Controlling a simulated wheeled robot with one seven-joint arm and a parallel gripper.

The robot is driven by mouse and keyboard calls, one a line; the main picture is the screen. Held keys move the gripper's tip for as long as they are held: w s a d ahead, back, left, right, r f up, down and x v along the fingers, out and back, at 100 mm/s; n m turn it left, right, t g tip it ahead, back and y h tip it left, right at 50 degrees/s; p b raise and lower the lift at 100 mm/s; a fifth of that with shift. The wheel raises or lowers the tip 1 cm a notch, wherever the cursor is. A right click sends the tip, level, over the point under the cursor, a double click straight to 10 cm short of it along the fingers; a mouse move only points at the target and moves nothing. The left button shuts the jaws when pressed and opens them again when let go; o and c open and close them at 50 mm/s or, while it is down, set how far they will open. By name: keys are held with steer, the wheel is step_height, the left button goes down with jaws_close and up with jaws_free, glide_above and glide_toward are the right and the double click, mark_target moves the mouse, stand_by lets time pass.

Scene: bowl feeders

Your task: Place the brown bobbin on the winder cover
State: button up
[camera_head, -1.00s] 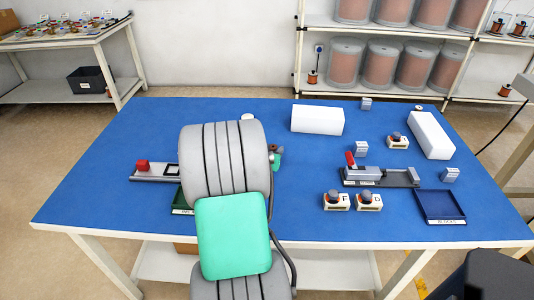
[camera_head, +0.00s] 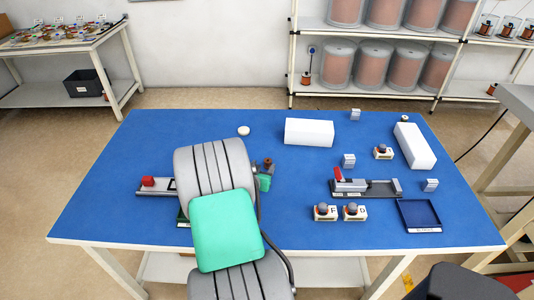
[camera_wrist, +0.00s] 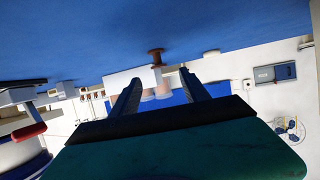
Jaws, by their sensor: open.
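The brown bobbin (camera_wrist: 155,55) is in the wrist view, just beyond my fingertips and roughly between them, standing out from the blue surface. It also shows in the head view (camera_head: 267,162), just right of my arm. My gripper (camera_wrist: 158,76) is open, with nothing between its fingers; in the head view my arm hides most of it. A grey device with a red block (camera_head: 148,181) lies left of my arm, partly covered by it. Another grey device with a red lever (camera_head: 338,174) stands at the right. I cannot tell which part is the winder cover.
Two white blocks (camera_head: 309,132) (camera_head: 414,146) lie at the back and right. Several small labelled boxes and knobbed units (camera_head: 325,212) stand around the right device. A dark blue tray (camera_head: 419,215) lies at the front right. A white disc (camera_head: 243,131) lies behind my arm.

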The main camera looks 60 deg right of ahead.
mark_target(268, 161)
steer(key=x, duration=0.7)
steer(key=shift+d+f+p, duration=0.25)
steer(key=shift+f+p, duration=0.05)
steer(key=shift+c, duration=0.2)
jaws_close()
